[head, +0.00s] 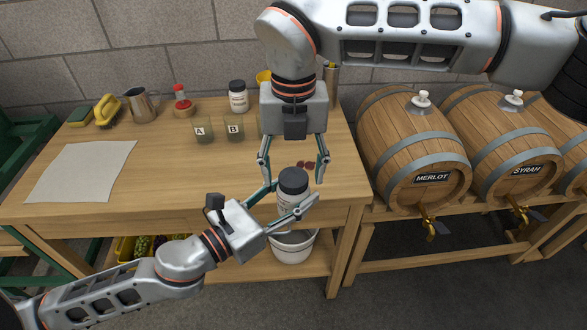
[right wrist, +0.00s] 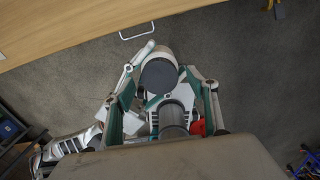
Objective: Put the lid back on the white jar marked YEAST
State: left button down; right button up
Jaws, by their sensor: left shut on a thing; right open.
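A white jar (head: 290,202) with a dark grey lid (head: 293,181) on its top is held upright in front of the table's front edge. Its label is partly covered and I cannot read it. My left gripper (head: 294,206) is shut on the jar's body from the front left. My right gripper (head: 292,176) points down over the jar, its open fingers on either side of the lid and apart from it. In the right wrist view the round dark lid (right wrist: 159,76) shows between the right gripper's fingers (right wrist: 166,78). I cannot tell how firmly the lid is seated.
On the wooden table (head: 165,170) stand another white jar with a dark lid (head: 238,99), glasses marked A (head: 204,130) and B (head: 234,127), a metal jug (head: 140,105) and a paper sheet (head: 82,170). A white bucket (head: 293,247) sits below. Barrels (head: 411,150) stand right.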

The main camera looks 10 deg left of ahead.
jog(key=shift+r, duration=0.1)
notch_tip(320, 180, up, 12)
dwell(0.5)
dwell(0.4)
